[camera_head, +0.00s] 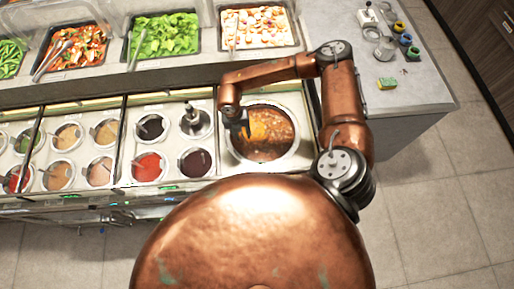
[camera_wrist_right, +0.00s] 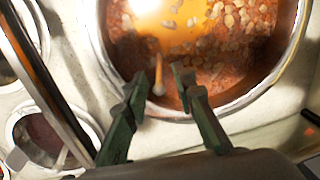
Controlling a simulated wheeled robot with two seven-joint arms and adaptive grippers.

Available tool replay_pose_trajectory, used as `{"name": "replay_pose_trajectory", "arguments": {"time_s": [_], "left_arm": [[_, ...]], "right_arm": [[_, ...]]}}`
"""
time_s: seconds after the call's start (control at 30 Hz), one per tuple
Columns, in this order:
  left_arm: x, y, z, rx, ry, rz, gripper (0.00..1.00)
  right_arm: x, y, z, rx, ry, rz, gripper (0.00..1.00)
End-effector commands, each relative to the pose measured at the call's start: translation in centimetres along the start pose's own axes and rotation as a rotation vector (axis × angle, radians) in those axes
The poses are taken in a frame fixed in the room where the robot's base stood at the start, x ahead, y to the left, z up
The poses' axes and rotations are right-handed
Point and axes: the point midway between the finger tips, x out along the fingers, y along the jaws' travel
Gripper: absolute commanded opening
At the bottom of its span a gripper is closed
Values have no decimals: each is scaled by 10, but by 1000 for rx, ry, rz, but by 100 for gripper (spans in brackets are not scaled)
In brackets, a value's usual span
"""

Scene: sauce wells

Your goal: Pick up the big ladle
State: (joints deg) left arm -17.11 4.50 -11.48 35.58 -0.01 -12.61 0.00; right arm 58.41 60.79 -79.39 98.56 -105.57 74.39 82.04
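The big round pot (camera_head: 288,147) holds a red-brown chunky stew with an orange patch (camera_head: 258,128); the pot's rim fills the upper part of the right wrist view (camera_wrist_right: 285,70). A thin handle with a rounded end (camera_wrist_right: 158,82), seemingly the big ladle's, shows over the stew in the wrist view. Its lower part and bowl are not clear. My right gripper (camera_head: 240,124) is over the pot's left side. In the wrist view its fingers (camera_wrist_right: 158,84) are spread apart, with the handle end appearing between them; I see no contact. My left gripper is not in view.
Smaller sauce wells (camera_head: 149,168) with spoons lie left of the pot. A metal pump-like piece (camera_head: 195,121) stands close by. Food trays (camera_head: 165,36) line the shelf behind. The right counter holds small jars (camera_head: 405,39) and a sponge (camera_head: 386,83); its front part is clear.

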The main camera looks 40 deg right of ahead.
Motion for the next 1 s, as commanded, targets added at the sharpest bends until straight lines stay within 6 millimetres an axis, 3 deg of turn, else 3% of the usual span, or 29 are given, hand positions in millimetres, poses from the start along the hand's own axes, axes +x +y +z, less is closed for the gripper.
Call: {"name": "replay_pose_trajectory", "arguments": {"time_s": [0.53, 0.83, 1.0], "left_arm": [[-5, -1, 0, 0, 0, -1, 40], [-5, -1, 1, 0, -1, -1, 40], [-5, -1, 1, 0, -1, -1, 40]], "right_arm": [[67, 0, 1, 1, 3, -3, 24], [72, 0, 1, 2, 2, -2, 24], [72, 0, 1, 2, 2, -2, 13]]}}
